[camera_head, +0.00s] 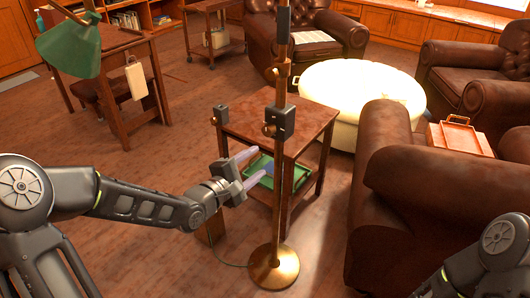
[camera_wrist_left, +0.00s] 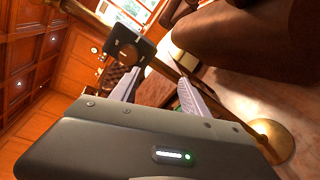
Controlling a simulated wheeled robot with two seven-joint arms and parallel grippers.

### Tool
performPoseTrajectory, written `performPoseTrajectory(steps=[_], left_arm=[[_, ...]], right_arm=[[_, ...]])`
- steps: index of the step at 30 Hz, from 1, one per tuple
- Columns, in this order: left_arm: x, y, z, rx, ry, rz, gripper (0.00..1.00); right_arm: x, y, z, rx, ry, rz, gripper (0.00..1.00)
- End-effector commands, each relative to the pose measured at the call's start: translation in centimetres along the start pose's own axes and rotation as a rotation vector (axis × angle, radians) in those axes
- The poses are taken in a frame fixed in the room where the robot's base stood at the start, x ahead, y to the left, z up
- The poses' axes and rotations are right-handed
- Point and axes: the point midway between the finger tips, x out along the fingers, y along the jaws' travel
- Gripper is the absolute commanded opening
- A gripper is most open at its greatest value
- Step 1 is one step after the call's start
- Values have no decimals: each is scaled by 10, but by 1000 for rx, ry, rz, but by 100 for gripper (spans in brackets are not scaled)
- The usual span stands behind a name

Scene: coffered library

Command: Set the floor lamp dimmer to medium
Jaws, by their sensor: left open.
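In the left wrist view a dark box (camera_wrist_left: 124,52) lies beyond the open fingertips (camera_wrist_left: 158,80), and the brass base (camera_wrist_left: 271,141) is at right. My right gripper is out of view.
A small wooden table (camera_head: 300,118) with a green tray (camera_head: 259,172) on its lower shelf stands behind the pole. A brown leather armchair (camera_head: 430,200) fills the right. The floor at front left is open.

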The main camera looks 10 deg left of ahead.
Motion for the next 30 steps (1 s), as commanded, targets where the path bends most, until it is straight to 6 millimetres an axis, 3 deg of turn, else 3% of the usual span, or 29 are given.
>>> performPoseTrajectory(steps=[1, 3, 7, 20, 30], left_arm=[[-2, 12, -6, -39, -15, 50, 54], [-5, 31, -3, -92, -45, 94, 54], [-8, 49, 2, -146, -78, 126, 54], [-5, 51, 4, -158, -82, 127, 54], [39, 55, 7, -160, -84, 127, 54]], right_arm=[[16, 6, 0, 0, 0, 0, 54], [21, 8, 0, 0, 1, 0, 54], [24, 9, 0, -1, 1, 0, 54], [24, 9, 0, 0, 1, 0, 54], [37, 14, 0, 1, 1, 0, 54]])
